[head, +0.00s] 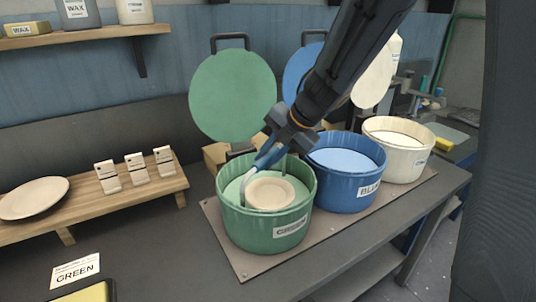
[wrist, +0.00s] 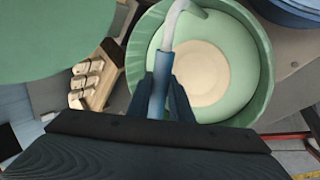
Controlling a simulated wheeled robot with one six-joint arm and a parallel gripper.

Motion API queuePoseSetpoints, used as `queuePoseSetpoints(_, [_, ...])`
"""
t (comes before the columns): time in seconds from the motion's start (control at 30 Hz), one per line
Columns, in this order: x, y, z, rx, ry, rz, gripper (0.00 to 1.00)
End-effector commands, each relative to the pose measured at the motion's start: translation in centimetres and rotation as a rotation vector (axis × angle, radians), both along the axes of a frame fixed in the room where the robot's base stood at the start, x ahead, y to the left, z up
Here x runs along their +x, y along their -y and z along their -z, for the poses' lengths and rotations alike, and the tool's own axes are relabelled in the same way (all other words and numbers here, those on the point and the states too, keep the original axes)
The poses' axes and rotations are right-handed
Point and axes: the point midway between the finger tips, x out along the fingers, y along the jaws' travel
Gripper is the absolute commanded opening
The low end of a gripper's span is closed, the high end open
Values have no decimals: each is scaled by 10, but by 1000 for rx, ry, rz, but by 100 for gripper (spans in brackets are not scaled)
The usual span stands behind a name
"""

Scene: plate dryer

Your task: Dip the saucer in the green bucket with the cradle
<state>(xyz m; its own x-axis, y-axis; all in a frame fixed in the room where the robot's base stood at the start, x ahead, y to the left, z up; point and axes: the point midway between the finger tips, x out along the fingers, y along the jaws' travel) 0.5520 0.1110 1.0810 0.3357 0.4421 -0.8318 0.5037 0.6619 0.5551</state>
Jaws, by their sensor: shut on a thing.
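The green bucket (head: 266,236) stands on the bench with its round lid (head: 232,95) raised behind it. A beige saucer (head: 270,193) lies inside the bucket at the level of the pale green liquid; it also shows in the wrist view (wrist: 203,75). My gripper (head: 270,150) is above the bucket's back rim, shut on the blue handle of the cradle (head: 262,160). The cradle's pale hook bends down into the bucket beside the saucer; in the wrist view the hook (wrist: 174,22) reaches over the saucer's far side. Its lower end is hidden.
A blue bucket (head: 343,190) and a cream bucket (head: 398,160) stand open to the right. A wooden rack (head: 110,203) at left bears a plate (head: 33,198) and small labelled blocks.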

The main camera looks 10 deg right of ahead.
Motion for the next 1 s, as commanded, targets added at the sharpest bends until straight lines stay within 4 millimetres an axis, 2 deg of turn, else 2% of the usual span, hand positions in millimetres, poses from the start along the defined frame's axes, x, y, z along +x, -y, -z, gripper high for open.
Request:
queuePoseSetpoints(0.6, [1, 0, 38, 1, 1, 1, 0])
queuePoseSetpoints(1.0, [1, 0, 50, 0, 1, 1, 0])
